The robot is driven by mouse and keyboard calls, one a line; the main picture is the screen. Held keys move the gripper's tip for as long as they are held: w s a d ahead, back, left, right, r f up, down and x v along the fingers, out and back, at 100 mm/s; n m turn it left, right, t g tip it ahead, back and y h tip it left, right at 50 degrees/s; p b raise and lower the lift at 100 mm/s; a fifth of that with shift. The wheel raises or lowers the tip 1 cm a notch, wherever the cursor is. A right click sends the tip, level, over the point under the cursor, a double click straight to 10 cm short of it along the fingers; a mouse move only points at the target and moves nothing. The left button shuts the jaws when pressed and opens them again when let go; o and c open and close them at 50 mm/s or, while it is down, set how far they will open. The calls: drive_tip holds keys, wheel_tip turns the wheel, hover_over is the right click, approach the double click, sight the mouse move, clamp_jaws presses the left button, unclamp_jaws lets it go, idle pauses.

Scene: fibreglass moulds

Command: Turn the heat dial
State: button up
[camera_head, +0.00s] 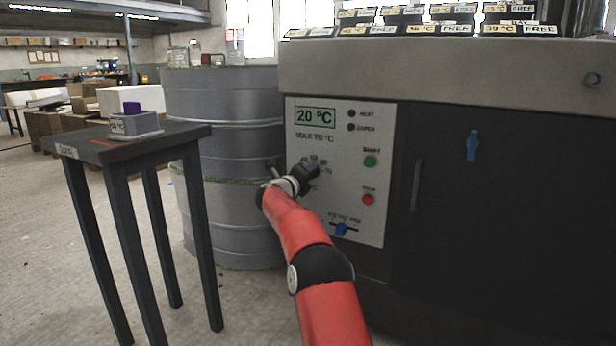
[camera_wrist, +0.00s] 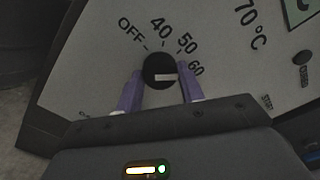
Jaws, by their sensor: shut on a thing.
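The heat dial (camera_wrist: 158,66) is a round black knob with a white mark, seen in the wrist view on a pale panel (camera_head: 341,207). Its printed scale reads OFF, 40, 50, 60. The white mark points right, close to the 60. My gripper (camera_wrist: 160,82) has its two purple fingers on either side of the dial and is shut on it. In the head view my gripper (camera_head: 307,174) is at the panel's left part and hides the dial. The display (camera_head: 315,117) reads 20 °C, with "MAX 70 °C" printed below it.
A green button (camera_head: 370,161), a red button (camera_head: 368,199) and a blue slider (camera_head: 341,229) are on the same panel. Two dark lamps sit beside the display. A grey drum (camera_head: 225,100) stands left of the oven, and a dark table (camera_head: 190,132) stands further left.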

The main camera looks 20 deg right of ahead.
drive_tip(key=o, duration=1)
drive_tip(key=v, duration=0.7)
drive_tip(key=shift+s+a, duration=0.25)
drive_tip(key=shift+a, duration=0.05)
